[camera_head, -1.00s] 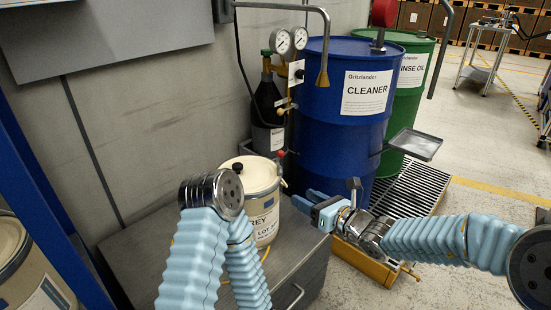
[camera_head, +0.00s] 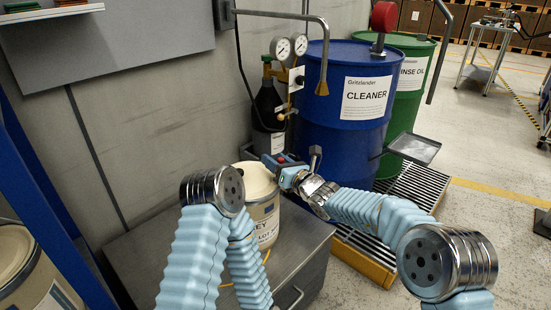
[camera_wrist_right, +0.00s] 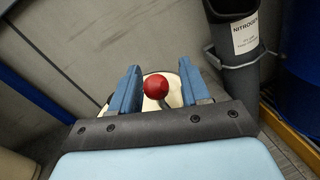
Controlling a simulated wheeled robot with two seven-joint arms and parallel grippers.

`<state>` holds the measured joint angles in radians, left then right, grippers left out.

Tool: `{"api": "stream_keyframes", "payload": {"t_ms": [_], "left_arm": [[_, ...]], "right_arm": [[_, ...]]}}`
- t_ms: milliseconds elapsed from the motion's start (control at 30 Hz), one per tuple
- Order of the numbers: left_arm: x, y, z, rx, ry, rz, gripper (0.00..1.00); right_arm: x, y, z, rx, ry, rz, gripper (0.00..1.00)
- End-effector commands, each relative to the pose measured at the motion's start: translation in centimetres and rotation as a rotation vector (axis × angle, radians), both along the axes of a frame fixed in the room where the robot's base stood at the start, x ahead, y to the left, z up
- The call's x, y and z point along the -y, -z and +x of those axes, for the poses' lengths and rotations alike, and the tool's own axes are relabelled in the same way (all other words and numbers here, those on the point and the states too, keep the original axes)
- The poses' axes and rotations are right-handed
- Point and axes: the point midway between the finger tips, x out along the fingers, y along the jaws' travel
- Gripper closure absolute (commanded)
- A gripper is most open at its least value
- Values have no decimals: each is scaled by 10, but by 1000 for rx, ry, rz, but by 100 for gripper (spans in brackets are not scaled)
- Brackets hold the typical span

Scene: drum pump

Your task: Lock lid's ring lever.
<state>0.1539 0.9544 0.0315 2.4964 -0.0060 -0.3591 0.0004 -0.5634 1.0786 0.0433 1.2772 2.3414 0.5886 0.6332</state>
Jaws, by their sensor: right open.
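The cream pail (camera_head: 265,222) stands on the grey cabinet top, with its pale lid (camera_head: 258,178) on; my left arm covers its left side. The lever's red ball knob (camera_wrist_right: 155,86) shows in the right wrist view, on a dark stem above the pale lid. My right gripper (camera_head: 277,162) is at the far right side of the lid rim. In the wrist view its two blue fingers (camera_wrist_right: 160,74) are open, one on each side of the knob, with gaps. Most of the lever and ring is hidden. My left gripper is out of view.
A black gas cylinder (camera_head: 268,110) with gauges stands behind the pail. The blue CLEANER drum (camera_head: 345,145) stands to the right on a grated pallet. A small tray (camera_head: 414,149) juts out near it. The grey cabinet top (camera_head: 150,250) is bare left of the pail.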

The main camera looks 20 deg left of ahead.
Motion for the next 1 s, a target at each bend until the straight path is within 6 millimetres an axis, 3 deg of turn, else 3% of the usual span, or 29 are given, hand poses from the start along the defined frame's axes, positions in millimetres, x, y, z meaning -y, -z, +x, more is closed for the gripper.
{"api": "stream_keyframes", "payload": {"t_ms": [267, 600, 1000], "left_arm": [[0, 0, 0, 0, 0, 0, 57], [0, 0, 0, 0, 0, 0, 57], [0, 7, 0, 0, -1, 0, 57]], "right_arm": [[-2, 0, 1, 1, 0, 0, 54], [-2, 0, 1, 1, 0, 0, 100], [-6, 2, -1, 39, -1, -76, 100]]}}
